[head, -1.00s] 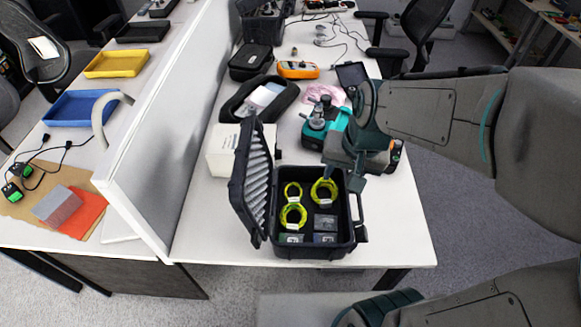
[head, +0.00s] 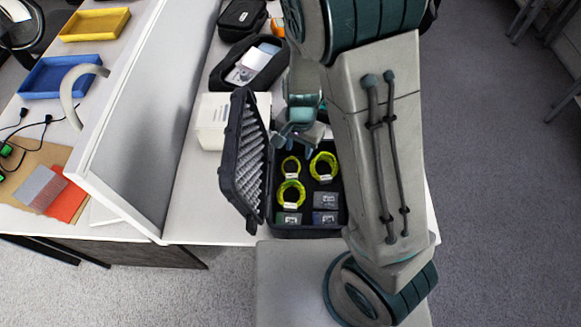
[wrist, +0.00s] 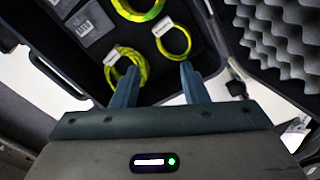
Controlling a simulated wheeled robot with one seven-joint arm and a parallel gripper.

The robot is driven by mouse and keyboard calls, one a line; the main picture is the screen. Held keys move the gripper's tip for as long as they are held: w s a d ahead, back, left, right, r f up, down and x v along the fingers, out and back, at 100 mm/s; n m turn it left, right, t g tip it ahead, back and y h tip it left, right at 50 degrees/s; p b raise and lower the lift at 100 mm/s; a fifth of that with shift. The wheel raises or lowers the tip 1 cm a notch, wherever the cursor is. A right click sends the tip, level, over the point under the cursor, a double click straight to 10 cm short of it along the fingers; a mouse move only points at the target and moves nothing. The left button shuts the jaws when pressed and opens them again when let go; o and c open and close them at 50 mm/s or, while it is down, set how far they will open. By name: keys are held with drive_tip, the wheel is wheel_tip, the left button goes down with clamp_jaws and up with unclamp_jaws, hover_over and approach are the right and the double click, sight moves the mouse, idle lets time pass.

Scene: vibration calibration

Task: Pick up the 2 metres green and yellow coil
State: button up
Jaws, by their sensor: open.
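Three green and yellow coils with white tags lie in the open black case (head: 310,233). In the head view a small coil (head: 291,167) is at the back left, a larger coil (head: 323,167) at the back right and another coil (head: 291,194) at the front left. The tags are too small to read for length. My gripper (head: 296,149) is open and empty, pointing down over the back of the case. In the wrist view its fingers (wrist: 160,69) appear near the back-right coil (wrist: 125,65) and the small coil (wrist: 172,40); contact cannot be told.
The case's foam-lined lid (head: 243,165) stands open on the left. Small dark boxes (head: 325,200) fill the front right. A white box (head: 219,121) stands behind the lid, and a grey partition (head: 150,120) runs along the left. My arm covers the case's right side.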

hover_over(298, 171)
wheel_tip(298, 171, down, 6)
drive_tip(key=shift+a+f+b, duration=0.1)
drive_tip(key=shift+b, duration=0.2)
drive_tip(key=shift+f, duration=2.6)
drive_tip(key=shift+c, duration=0.3)
clamp_jaws()
